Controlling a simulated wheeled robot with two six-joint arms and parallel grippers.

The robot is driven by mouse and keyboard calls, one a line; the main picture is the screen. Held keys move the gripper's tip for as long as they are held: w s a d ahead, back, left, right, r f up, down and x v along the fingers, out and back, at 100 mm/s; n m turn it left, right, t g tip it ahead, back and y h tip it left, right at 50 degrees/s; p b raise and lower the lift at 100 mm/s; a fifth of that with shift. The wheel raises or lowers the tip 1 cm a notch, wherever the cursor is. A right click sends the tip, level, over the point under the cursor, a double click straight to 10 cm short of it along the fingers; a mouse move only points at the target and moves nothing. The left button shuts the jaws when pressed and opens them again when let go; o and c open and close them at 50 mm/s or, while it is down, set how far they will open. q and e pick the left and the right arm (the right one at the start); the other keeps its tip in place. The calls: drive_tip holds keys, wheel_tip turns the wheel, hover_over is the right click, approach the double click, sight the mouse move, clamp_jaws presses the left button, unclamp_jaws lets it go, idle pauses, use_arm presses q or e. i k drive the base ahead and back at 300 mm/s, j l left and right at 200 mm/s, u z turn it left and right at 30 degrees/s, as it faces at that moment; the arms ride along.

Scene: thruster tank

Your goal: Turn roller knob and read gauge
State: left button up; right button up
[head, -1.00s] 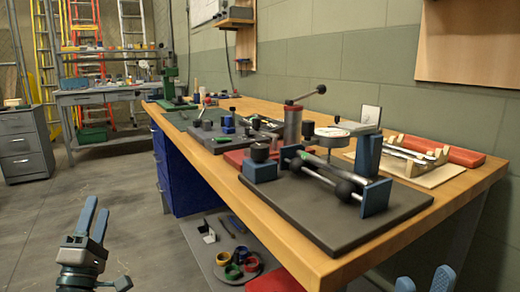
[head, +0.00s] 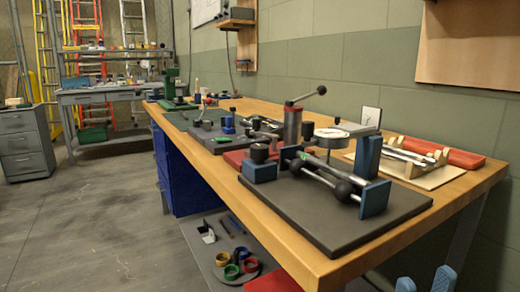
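On the workbench, a dark base plate (head: 308,222) carries a roller device with blue end blocks and metal rods (head: 318,172). A black ball knob (head: 345,191) sits on its near side by the right blue block (head: 375,197). A short black round knob (head: 259,152) stands on the left blue block (head: 259,171). My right gripper (head: 425,280) shows only as two blue fingertips, apart and empty, at the bottom edge below the bench. My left gripper is out of view.
A grey cylinder with a red collar and lever (head: 293,122) stands behind the roller device. A wooden rack with metal rods (head: 408,156) and a red block (head: 457,156) lie to the right. Coloured rings (head: 232,271) lie on a low shelf. The floor at left is clear.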

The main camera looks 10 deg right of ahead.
sight(259, 153)
drive_tip(key=l+u, duration=0.1)
drive_tip(key=l, duration=1.1)
drive_tip(key=k+l, duration=0.2)
drive_tip(key=l, duration=0.15)
drive_tip(key=k+l, duration=0.2)
drive_tip(key=l, duration=0.2)
